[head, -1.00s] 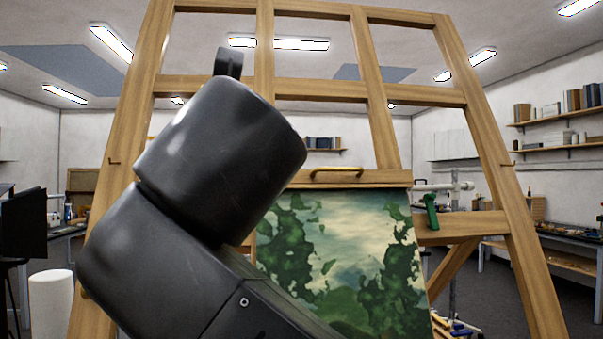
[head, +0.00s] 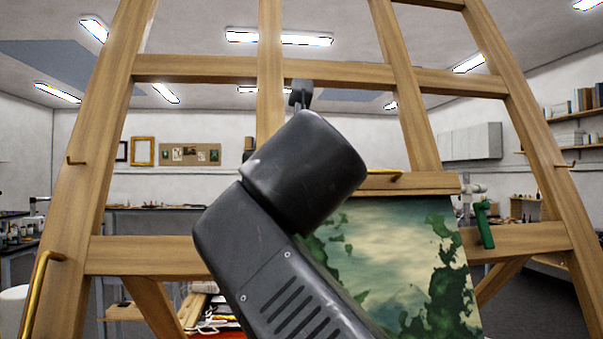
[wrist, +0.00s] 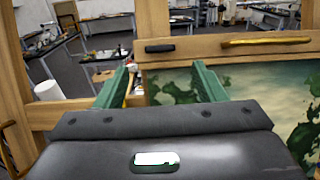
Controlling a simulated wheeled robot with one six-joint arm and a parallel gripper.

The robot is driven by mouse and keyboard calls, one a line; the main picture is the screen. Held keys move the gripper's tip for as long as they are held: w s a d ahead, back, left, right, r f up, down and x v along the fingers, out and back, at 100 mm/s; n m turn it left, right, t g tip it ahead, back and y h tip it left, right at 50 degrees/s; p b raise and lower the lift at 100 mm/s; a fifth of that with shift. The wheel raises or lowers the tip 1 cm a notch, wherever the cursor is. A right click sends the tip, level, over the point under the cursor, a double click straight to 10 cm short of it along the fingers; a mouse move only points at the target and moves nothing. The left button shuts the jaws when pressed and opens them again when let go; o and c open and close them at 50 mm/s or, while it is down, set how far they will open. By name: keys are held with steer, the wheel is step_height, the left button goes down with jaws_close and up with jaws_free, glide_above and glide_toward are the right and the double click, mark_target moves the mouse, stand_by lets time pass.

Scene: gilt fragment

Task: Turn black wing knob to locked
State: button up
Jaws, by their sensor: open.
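The black wing knob (wrist: 160,47) shows in the wrist view as a short dark bar lying level on the wooden crossbar above the painting. My gripper (wrist: 164,68) is open, with its two green fingers spread apart and nothing between them. The knob appears just beyond and above the gap between the fingertips, and I see no contact. In the head view my dark arm stands in front of the left part of the crossbar, and I cannot make out the knob there. No locked mark is readable.
A wooden easel (head: 190,70) fills the front, holding a green landscape painting (head: 395,250). A brass handle (wrist: 265,42) is right of the knob. A green handle (head: 484,225) sits on the easel's right. Another brass handle (head: 38,290) is at the lower left.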

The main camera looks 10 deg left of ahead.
steer(key=p+x, duration=0.1)
steer(key=x, duration=0.7)
steer(key=shift+w, duration=0.1)
steer(key=c, duration=1)
